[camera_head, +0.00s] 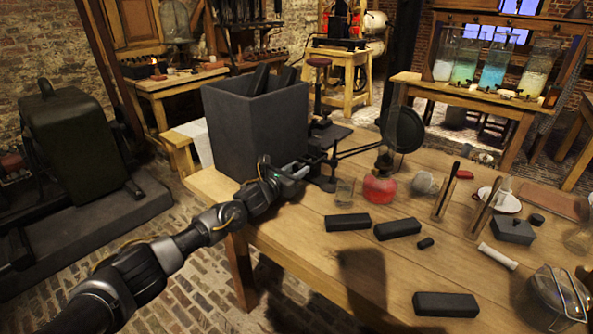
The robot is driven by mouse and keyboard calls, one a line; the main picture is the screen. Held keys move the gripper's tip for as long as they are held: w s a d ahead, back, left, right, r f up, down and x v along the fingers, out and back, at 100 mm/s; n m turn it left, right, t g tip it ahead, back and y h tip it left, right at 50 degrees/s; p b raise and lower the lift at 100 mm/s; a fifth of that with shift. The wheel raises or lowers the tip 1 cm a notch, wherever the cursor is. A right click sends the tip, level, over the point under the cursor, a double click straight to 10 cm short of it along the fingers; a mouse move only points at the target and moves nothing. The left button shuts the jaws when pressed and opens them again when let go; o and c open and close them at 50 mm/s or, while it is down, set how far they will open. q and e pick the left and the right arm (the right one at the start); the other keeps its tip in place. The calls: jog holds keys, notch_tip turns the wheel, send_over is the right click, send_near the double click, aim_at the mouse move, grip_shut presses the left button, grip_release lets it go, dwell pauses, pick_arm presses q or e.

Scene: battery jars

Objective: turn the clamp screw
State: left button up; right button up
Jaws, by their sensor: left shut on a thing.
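My left arm comes in from the lower left. Its gripper (302,169) is at the dark clamp stand (329,182), beside the big dark box on the wooden table. The gripper is shut on the clamp screw, which is small and mostly hidden by the fingers. The clamp's thin arm (362,149) reaches right toward a round black disc (404,130). My right gripper is not in view.
The dark open box (257,129) stands close behind my gripper. Black blocks (397,229) lie in front. The table's near left part is clear.

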pick_arm(q)
jog(key=shift+n, duration=0.4)
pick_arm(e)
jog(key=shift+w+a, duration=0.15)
pick_arm(q)
jog(key=shift+n+b, duration=0.3)
jog(key=shift+n, duration=1.4)
jog(key=shift+n+b, duration=0.4)
jog(key=shift+n, duration=1)
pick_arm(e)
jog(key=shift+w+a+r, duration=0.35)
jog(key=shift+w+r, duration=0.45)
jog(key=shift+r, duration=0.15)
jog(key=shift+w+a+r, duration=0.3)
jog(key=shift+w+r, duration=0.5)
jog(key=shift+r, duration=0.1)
pick_arm(q)
jog(key=o, duration=1)
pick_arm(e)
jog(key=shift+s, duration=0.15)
pick_arm(q)
jog(key=shift+s, duration=0.1)
